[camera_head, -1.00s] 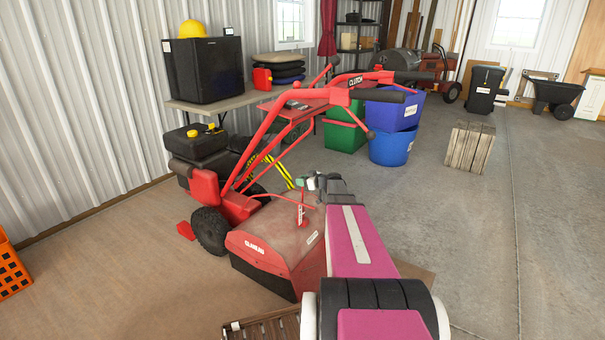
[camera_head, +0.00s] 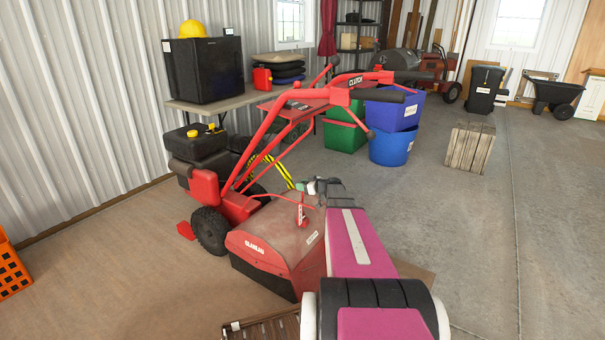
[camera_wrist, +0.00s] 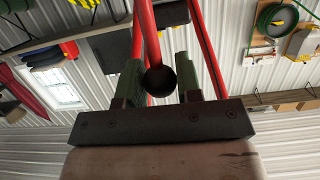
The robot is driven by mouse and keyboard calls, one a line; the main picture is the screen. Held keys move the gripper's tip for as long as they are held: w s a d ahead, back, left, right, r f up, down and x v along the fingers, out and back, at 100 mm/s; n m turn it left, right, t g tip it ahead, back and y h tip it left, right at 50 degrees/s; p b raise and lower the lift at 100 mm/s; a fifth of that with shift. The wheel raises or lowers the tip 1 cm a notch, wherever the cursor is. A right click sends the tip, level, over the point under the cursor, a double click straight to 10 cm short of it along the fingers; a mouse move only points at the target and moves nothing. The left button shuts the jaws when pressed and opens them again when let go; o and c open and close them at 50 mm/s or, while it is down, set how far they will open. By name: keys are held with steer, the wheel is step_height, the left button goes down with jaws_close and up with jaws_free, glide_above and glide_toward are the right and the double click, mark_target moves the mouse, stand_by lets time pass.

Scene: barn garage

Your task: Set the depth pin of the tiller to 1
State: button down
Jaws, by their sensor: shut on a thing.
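The red tiller (camera_head: 262,240) stands in front of me, its handlebars reaching up and to the right. A thin upright red lever (camera_head: 301,212) rises from its hood beside my gripper. My gripper (camera_head: 306,186) is above the hood, partly hidden by my own arm. In the wrist view, the green fingers of my gripper (camera_wrist: 158,78) are on either side of a red rod (camera_wrist: 147,32) with a dark round end (camera_wrist: 159,81), and they are shut on that end. I cannot make out depth marks or a number setting, and I cannot tell for sure whether this rod is the depth pin.
A table with a black box (camera_head: 203,70) stands behind the tiller by the wall. A blue tub (camera_head: 391,146), a green bin (camera_head: 344,135) and a wooden crate (camera_head: 469,147) stand beyond it. An orange crate (camera_head: 11,270) is at far left.

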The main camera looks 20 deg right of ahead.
steer(key=shift+f, duration=0.75)
jaws_free()
steer(key=v, duration=0.9)
stand_by(0.6)
steer(key=shift+f, duration=0.1)
